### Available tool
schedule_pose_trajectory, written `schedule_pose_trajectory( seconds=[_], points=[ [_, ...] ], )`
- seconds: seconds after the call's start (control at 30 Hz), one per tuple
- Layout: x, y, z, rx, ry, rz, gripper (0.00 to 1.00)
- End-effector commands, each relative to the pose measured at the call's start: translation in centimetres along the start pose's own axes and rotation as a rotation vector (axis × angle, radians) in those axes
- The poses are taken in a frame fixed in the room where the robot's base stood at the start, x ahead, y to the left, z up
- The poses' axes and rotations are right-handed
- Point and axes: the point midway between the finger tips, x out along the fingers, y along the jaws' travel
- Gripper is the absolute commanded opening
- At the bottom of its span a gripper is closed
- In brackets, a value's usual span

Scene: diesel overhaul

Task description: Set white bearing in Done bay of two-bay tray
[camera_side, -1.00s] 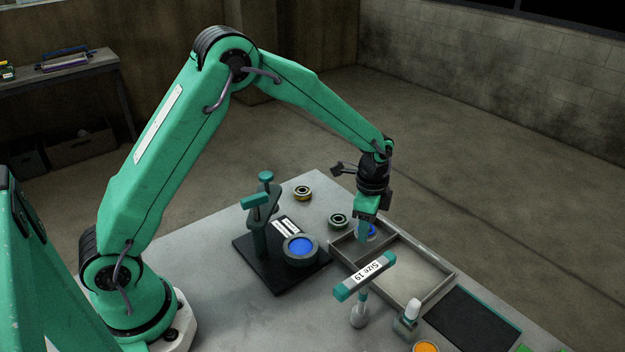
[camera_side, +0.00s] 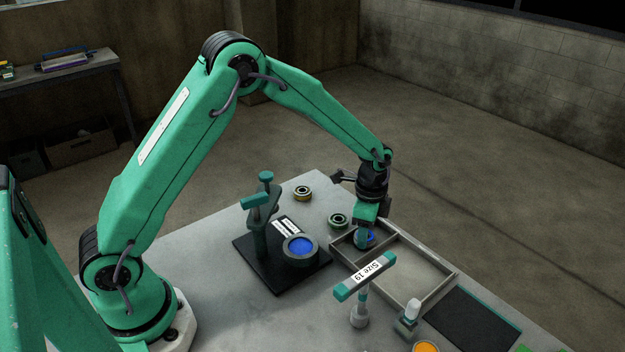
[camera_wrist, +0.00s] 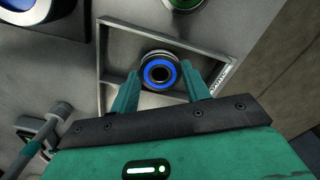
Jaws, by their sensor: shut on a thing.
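My gripper (camera_side: 361,240) is lowered into the far-left bay of the two-bay tray (camera_side: 425,303). It is shut on a blue-ringed bearing (camera_wrist: 160,72) with a dark centre, which lies between the fingertips in the wrist view. In the side view the fingers partly hide this bearing (camera_side: 371,237). The other bay (camera_side: 415,270) looks empty. I see no bearing that is clearly white.
A green-ringed bearing (camera_side: 339,221) and a yellow-ringed one (camera_side: 303,193) stand behind the tray. A press stand (camera_side: 262,215) with a blue-centred ring (camera_side: 300,248) is to the left.

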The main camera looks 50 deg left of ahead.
Motion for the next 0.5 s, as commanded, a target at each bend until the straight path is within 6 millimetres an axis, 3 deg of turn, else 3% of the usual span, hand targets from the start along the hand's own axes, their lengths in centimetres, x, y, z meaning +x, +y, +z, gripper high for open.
schedule_pose_trajectory(
  seconds=[0.5],
  points=[
    [0.32, -0.03, -0.02, 0.000, 0.001, -0.001, 0.24]
  ],
)
